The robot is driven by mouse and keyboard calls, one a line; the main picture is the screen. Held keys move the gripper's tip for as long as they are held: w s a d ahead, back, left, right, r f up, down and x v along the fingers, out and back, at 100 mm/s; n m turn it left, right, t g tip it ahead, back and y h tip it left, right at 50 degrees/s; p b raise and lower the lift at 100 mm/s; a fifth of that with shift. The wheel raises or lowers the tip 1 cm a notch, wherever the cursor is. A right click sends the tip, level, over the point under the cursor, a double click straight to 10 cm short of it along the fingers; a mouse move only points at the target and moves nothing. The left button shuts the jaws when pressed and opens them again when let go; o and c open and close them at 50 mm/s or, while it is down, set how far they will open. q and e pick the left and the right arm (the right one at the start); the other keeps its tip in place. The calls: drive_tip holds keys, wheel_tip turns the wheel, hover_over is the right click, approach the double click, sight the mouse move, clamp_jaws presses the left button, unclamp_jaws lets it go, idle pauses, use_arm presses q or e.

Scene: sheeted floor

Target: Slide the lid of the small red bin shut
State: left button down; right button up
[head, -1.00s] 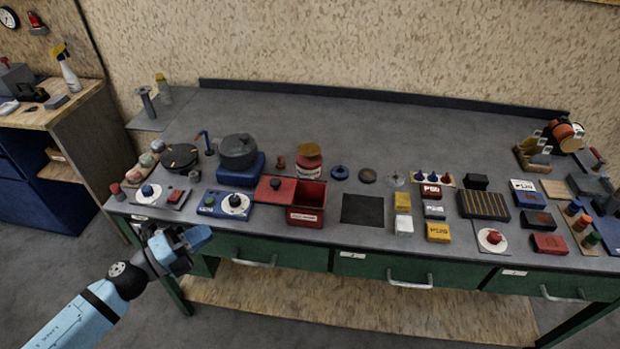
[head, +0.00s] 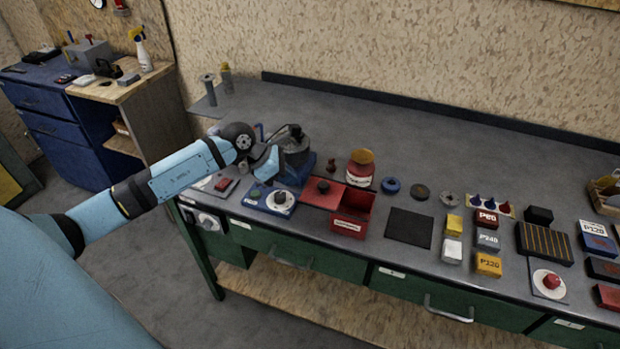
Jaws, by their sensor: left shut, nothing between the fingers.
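The small red bin (head: 349,226) stands near the front edge of the bench, with a white label on its front. Its red lid (head: 312,193) with a dark knob (head: 323,186) is slid out to the left, so the bin's right part is open on top. My left gripper (head: 268,166) is shut and empty. My right gripper is not in view.
A black mat (head: 409,228) lies to the right. The bench is clear towards the back.

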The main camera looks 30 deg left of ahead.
sight(310, 193)
use_arm(q)
drive_tip(key=d, duration=0.1)
drive_tip(key=w+d+f, duration=0.1)
drive_tip(key=w+d+p, duration=0.1)
drive_tip(key=shift+w+f, duration=0.25)
drive_tip(key=shift+f, duration=0.05)
drive_tip(key=shift+w+d+f, duration=0.25)
drive_tip(key=shift+w+d, duration=0.2)
drive_tip(key=shift+d, duration=0.1)
drive_tip(key=w+d, duration=0.2)
drive_tip(key=d, duration=0.6)
drive_tip(key=shift+d+b, duration=0.4)
